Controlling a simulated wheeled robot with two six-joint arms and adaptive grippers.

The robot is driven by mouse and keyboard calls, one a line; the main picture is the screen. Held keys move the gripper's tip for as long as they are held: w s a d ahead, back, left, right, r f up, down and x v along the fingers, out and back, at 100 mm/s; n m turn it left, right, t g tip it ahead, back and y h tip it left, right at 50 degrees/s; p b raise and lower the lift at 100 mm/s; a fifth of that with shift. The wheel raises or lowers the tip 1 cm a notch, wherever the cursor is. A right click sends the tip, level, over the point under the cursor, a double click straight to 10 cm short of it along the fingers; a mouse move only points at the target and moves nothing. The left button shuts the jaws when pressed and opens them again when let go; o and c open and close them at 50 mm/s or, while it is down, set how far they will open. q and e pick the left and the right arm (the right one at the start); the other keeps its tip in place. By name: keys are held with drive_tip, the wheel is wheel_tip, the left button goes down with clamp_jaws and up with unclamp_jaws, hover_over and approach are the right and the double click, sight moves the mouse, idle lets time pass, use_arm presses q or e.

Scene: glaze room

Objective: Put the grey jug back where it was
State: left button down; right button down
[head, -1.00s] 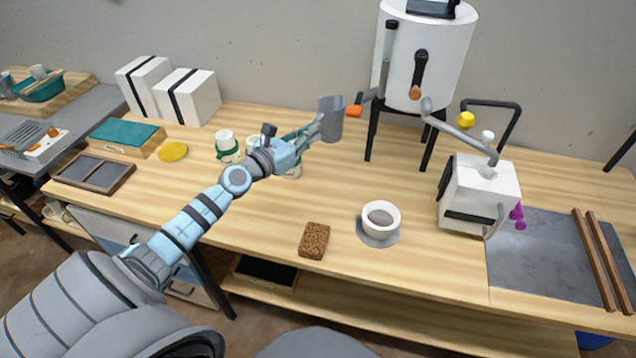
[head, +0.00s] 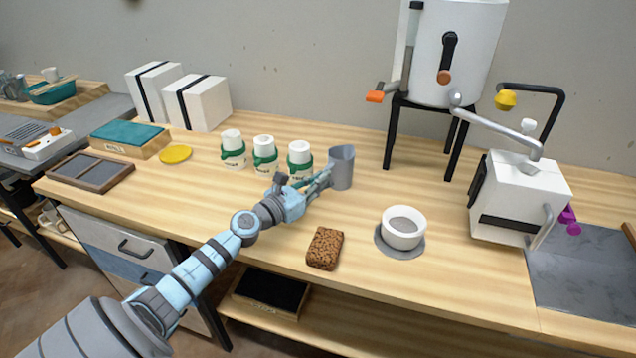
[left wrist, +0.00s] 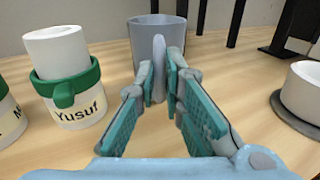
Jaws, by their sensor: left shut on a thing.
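The grey jug (head: 343,168) is upright at the middle of the wooden table, right of the white jars. It looks close to or on the tabletop; I cannot tell whether its base touches. My left gripper (head: 325,178) is shut on the jug's handle, which faces the gripper. In the left wrist view the jug (left wrist: 160,42) stands beyond the teal fingers (left wrist: 159,80), which pinch the handle between them. My right gripper is not in view.
Several white jars with green bands (head: 264,152) stand just left of the jug; one reads "Yusuf" (left wrist: 72,78). A white bowl on a grey disc (head: 403,228) and a brown sponge (head: 325,248) lie nearer. A white tank on black legs (head: 388,140) stands behind right.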

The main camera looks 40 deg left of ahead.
use_arm(q)
drive_tip(key=shift+f, duration=0.2)
drive_tip(key=c, duration=1.7)
unclamp_jaws()
drive_tip(key=shift+r, duration=0.15)
